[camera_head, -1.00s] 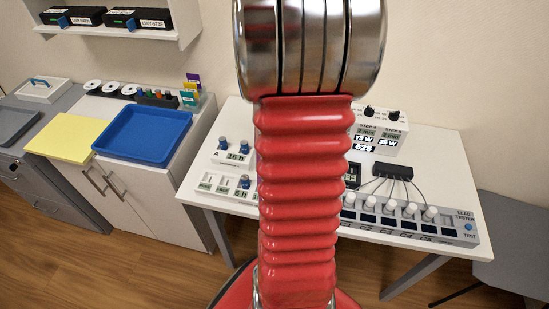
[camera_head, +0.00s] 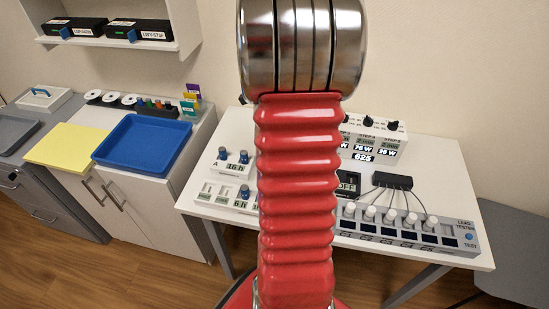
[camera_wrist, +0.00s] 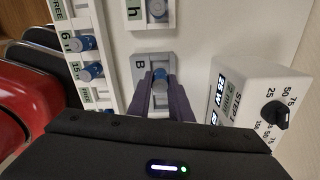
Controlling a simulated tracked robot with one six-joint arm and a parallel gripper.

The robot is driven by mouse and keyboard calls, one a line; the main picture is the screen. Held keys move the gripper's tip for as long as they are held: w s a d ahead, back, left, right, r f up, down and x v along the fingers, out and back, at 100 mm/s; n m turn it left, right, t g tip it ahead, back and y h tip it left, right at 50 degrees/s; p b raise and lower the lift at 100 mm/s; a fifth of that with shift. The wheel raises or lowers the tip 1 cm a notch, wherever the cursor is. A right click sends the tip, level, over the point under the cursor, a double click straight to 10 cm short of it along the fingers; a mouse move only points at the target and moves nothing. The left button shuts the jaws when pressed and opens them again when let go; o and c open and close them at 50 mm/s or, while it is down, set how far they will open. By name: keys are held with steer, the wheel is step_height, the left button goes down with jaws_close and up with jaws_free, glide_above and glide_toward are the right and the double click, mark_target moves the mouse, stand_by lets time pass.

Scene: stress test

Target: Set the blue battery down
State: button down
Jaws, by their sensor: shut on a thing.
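A blue battery (camera_wrist: 160,87) sits between the fingers of my gripper (camera_wrist: 161,79) in the wrist view. The gripper is shut on it, over a grey plate marked B (camera_wrist: 139,66). I cannot tell whether the battery touches the plate. In the head view my red arm hides the gripper and the held battery. Other blue batteries stand in the block marked A (camera_head: 230,166), and two more show in the labelled rack (camera_wrist: 75,58) at the left of the wrist view.
In the wrist view a white box with a black knob (camera_wrist: 278,114) stands close right of the gripper. The lead tester (camera_head: 408,231) is on the white table (camera_head: 440,165). A blue tray (camera_head: 142,145) and a yellow sheet (camera_head: 68,146) lie on the left cabinet.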

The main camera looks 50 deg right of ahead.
steer(key=shift+f, duration=1.85)
steer(key=c, duration=1.6)
jaws_free()
steer(key=shift+f, duration=0.1)
step_height(320, 180, up, 12)
steer(key=shift+r, duration=0.1)
steer(key=shift+a, duration=0.1)
